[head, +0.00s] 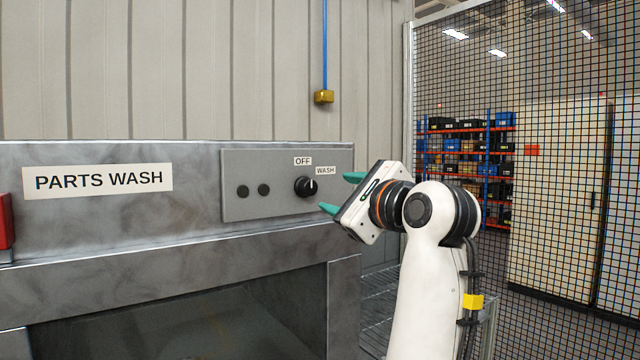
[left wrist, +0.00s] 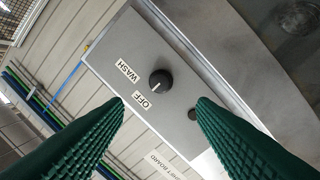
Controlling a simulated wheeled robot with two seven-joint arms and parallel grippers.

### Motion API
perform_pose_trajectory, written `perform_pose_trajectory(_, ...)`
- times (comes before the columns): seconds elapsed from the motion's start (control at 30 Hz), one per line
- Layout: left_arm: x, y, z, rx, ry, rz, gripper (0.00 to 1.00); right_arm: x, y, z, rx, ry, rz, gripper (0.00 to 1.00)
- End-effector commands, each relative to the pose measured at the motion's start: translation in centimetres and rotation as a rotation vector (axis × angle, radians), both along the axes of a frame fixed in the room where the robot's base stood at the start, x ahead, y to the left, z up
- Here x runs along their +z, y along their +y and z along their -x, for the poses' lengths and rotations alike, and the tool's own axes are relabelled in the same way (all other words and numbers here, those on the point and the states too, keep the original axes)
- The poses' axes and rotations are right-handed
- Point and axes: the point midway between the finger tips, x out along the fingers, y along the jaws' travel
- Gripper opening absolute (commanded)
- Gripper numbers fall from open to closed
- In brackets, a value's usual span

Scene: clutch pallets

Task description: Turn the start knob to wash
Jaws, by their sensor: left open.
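The start knob (head: 305,187) is a round black knob on the grey control panel (head: 240,170) of the parts washer. Its white mark points towards the OFF label (head: 303,161); the WASH label (head: 326,171) is up and to the right of the knob. In the left wrist view the knob (left wrist: 160,79) shows beyond and between the fingertips, its mark towards OFF. My left gripper (head: 341,192) is open and empty, with green fingers, to the right of the knob and apart from it. It also shows in the left wrist view (left wrist: 159,103). My right gripper is out of view.
Two small dark buttons (head: 253,190) sit left of the knob. A PARTS WASH sign (head: 97,180) is on the washer front, with a red object (head: 5,221) at the far left. A mesh fence (head: 470,75) stands at the right, with shelves (head: 465,150) behind it.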

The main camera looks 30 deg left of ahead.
Motion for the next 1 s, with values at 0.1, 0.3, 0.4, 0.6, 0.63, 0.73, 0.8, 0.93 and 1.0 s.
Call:
perform_pose_trajectory(0.1, 0.4, 2.3, -1.1, 0.008, 0.005, -0.005, 0.52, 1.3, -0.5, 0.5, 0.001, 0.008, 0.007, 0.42)
perform_pose_trajectory(0.3, 0.4, 5.8, -3.0, 0.007, 0.006, -0.006, 0.52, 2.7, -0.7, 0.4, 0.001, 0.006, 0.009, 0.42)
perform_pose_trajectory(0.4, 0.3, 7.1, -3.7, 0.006, 0.006, -0.006, 0.52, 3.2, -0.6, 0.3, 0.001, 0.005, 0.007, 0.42)
perform_pose_trajectory(0.6, 0.1, 8.5, -4.6, 0.004, 0.005, -0.005, 0.52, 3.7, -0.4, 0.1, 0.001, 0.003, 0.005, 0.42)
perform_pose_trajectory(0.63, 0.1, 8.6, -4.6, 0.004, 0.005, -0.005, 0.52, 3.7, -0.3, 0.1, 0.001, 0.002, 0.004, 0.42)
perform_pose_trajectory(0.73, 0.0, 8.7, -4.7, 0.003, 0.004, -0.005, 0.52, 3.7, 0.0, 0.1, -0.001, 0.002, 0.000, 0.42)
perform_pose_trajectory(0.8, 0.0, 8.7, -4.7, 0.003, 0.004, -0.005, 0.52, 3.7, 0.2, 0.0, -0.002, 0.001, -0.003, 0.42)
perform_pose_trajectory(0.93, 0.0, 8.7, -4.7, 0.003, 0.004, -0.005, 0.48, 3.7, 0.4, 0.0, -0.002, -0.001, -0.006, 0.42)
perform_pose_trajectory(1.0, 0.0, 8.6, -4.7, 0.003, 0.004, -0.005, 0.37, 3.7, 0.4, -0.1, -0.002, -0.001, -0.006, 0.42)
